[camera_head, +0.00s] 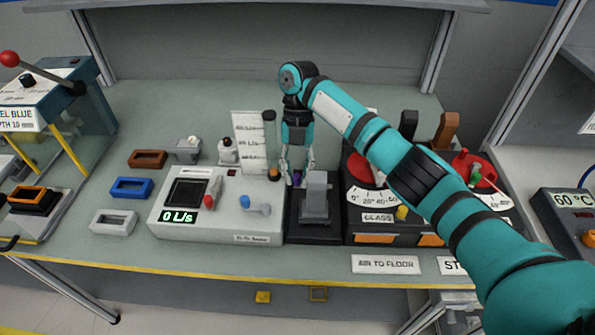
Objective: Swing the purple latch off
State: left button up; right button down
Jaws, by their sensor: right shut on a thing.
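The purple latch (297,178) shows as a small purple patch at the back of a black module base that carries a grey block (317,200). My right gripper (297,176) points down over it, with its fingertips at the latch, and is shut on it. The fingers hide most of the latch, so its angle cannot be told. My right arm comes in from the lower right and crosses over the dial panel. My left gripper is not in view.
Left of the latch is a white console (212,215) reading "0 L/s", with a red and a blue lever. Right is the dial panel (385,225) with red dials. Blue (131,181), brown and white frames lie at left. A upright scale sign (250,142) stands close behind the console.

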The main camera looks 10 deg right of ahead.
dwell(0.4)
jog(key=c, duration=1.2)
grip_release()
jog(key=shift+r, duration=0.3)
notch_tip(320, 180, up, 10)
jog(key=shift+f, duration=0.25)
jog(key=shift+s+f, duration=0.1)
